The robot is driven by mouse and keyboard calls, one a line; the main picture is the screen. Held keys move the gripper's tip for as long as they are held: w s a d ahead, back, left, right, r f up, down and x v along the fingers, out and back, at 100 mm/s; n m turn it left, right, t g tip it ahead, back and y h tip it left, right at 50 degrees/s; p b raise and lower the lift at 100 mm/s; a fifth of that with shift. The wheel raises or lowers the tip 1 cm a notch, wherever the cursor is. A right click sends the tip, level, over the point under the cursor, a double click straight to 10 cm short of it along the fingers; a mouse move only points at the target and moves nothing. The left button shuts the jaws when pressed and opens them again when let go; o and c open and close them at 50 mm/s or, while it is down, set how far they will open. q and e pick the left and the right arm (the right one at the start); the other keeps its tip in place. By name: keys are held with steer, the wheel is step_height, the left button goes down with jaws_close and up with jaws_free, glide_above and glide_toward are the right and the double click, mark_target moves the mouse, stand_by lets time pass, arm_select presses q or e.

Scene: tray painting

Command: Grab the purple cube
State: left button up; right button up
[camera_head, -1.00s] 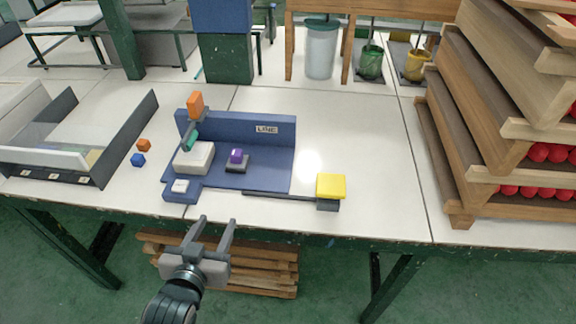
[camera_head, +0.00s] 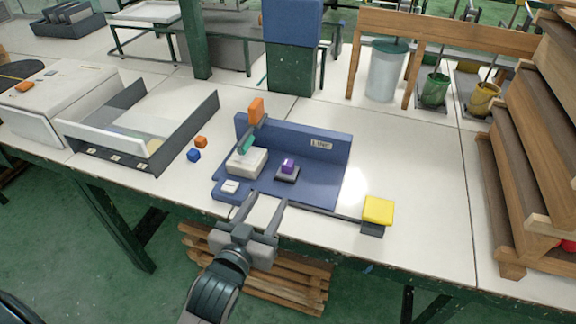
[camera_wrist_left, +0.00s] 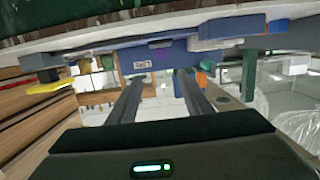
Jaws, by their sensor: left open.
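The purple cube (camera_head: 288,166) sits on a small dark block on the blue fixture (camera_head: 322,184), right of a pale grey block (camera_head: 246,162). My left gripper (camera_head: 264,200) is open and empty at the front edge of the fixture, short of the purple cube. In the left wrist view the picture looks upside down; its two fingers (camera_wrist_left: 160,84) point toward the blue fixture (camera_wrist_left: 190,50), and a small purple patch (camera_wrist_left: 162,52) shows near them. My right gripper is not in view.
A yellow block (camera_head: 378,210) on a dark bar lies right of the fixture. An orange cube (camera_head: 201,142) and a blue cube (camera_head: 194,155) lie at left beside an open tray (camera_head: 190,130). Wooden racks (camera_head: 500,190) stand at right.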

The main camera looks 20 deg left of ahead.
arm_select(q)
glide_toward(286, 167)
steer(key=w, duration=0.3)
steer(key=shift+w+d+p, duration=0.1)
steer(key=shift+d+p, duration=0.2)
steer(key=shift+d, duration=0.05)
steer(key=shift+w+f, duration=0.1)
steer(key=shift+w, duration=0.4)
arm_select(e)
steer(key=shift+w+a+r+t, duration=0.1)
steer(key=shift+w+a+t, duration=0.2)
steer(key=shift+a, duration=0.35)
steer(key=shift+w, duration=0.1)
arm_select(q)
steer(key=shift+w, duration=0.15)
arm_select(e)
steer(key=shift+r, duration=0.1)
arm_select(q)
steer(key=w, duration=0.2)
steer(key=w+f, duration=0.1)
steer(key=w, duration=0.1)
steer(key=shift+w+a+p, duration=0.2)
steer(key=shift+p, duration=0.2)
steer(key=shift+w, duration=0.3)
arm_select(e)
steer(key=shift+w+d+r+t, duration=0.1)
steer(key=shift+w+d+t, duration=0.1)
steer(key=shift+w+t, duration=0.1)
